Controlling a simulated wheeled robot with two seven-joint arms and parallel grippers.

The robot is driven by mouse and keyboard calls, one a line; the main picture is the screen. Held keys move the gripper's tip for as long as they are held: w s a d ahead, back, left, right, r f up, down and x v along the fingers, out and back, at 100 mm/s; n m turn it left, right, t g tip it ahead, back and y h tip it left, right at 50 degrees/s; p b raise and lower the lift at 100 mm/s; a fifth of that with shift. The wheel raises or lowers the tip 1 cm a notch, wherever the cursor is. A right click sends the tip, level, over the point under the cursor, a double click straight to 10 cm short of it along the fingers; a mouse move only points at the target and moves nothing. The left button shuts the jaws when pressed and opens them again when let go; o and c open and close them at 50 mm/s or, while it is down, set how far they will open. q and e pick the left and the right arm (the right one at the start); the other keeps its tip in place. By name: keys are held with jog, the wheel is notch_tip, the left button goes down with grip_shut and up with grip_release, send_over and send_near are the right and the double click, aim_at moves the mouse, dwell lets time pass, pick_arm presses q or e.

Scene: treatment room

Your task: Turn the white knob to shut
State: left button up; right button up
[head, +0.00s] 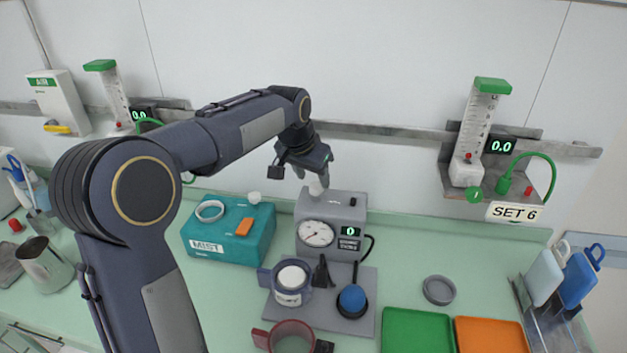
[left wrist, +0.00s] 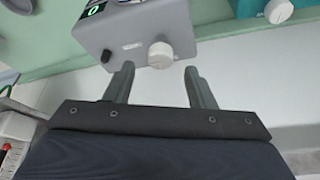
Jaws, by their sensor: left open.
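A grey boxy device (head: 345,205) with a round dial and a green "0" display stands in the middle of the counter. A white knob (head: 317,187) sits on its top, partly covered by my gripper in the head view; it shows clearly in the left wrist view (left wrist: 160,55). My left gripper (head: 313,173) is open and empty. In the left wrist view its fingers (left wrist: 158,78) point at the knob, roughly on either side of it. They look just short of it; contact cannot be told. A second white knob (head: 254,197) is on the teal "MIST" box (head: 215,246).
A blue-handled cup (head: 290,280) and a blue ball-shaped item (head: 352,298) are in front of the grey device. Green (head: 415,330) and orange (head: 490,335) trays lie at right. A wall rail (head: 390,134) runs behind. A "SET 6" flowmeter (head: 480,125) hangs at right.

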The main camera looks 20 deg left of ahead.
aim_at(316, 185)
pick_arm(q)
jog(key=shift+x, duration=1.55)
jog(key=shift+c, duration=0.4)
jog(key=c, duration=0.9)
